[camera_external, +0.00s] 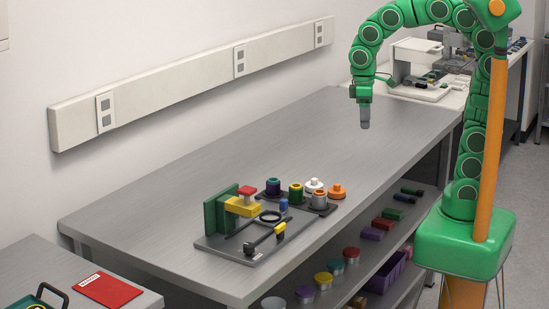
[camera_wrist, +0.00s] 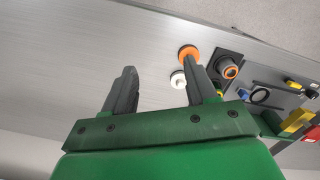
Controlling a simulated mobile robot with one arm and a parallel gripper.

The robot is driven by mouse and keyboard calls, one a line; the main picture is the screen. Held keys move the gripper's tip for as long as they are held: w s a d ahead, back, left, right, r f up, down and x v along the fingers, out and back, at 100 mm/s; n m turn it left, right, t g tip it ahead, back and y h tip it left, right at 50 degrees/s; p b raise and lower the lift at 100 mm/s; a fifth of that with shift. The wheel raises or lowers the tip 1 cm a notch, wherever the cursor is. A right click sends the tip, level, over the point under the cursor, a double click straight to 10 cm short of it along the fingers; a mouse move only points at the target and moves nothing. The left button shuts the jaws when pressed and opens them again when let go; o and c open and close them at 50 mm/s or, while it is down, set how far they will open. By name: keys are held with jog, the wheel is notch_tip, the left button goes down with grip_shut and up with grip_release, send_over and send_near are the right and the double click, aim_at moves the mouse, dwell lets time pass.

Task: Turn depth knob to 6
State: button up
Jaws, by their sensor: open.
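The flatness interferometer (camera_external: 232,246) is a grey plate on the bench with a green upright block (camera_external: 221,212), a yellow arm, a red piece and a black ring (camera_external: 271,216). Knob-like round parts stand at its far right: a grey one with an orange-brown top (camera_external: 319,200), a yellow-green one (camera_external: 295,193) and a purple one (camera_external: 272,187). I cannot tell which is the depth knob, and no scale numbers are readable. My gripper (camera_external: 364,123) is open and empty, pointing down high above the bench, well behind these parts. In the wrist view its fingers (camera_wrist: 160,72) are apart.
A white round part (camera_external: 314,185) and an orange one (camera_external: 337,190) stand beside the plate. Several coloured items sit on the shelf below. The bench (camera_external: 270,130) behind the plate is clear.

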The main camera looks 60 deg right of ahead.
jog(key=w+a+n, duration=0.4)
jog(key=w+a, duration=0.6)
jog(key=a, duration=0.4)
jog(key=n+t+y, duration=0.1)
jog(key=n+t, duration=0.1)
jog(key=n, duration=0.7)
send_over(249, 245)
jog(key=w+d, duration=0.2)
jog(key=w, duration=0.1)
notch_tip(249, 245, down, 7)
jog(key=shift+w+a, duration=0.1)
jog(key=shift+n+g, duration=0.5)
jog(key=shift+n, duration=0.4)
jog(key=s+f, duration=0.1)
jog(key=s+a+f, duration=0.1)
jog(key=s+f, duration=0.1)
jog(key=f, duration=0.1)
jog(key=shift+a, duration=0.4)
jog(key=shift+s+f+h, duration=0.15)
jog(key=shift+f+h, duration=0.15)
jog(key=shift+f, duration=3.75)
jog(key=shift+c, duration=0.5)
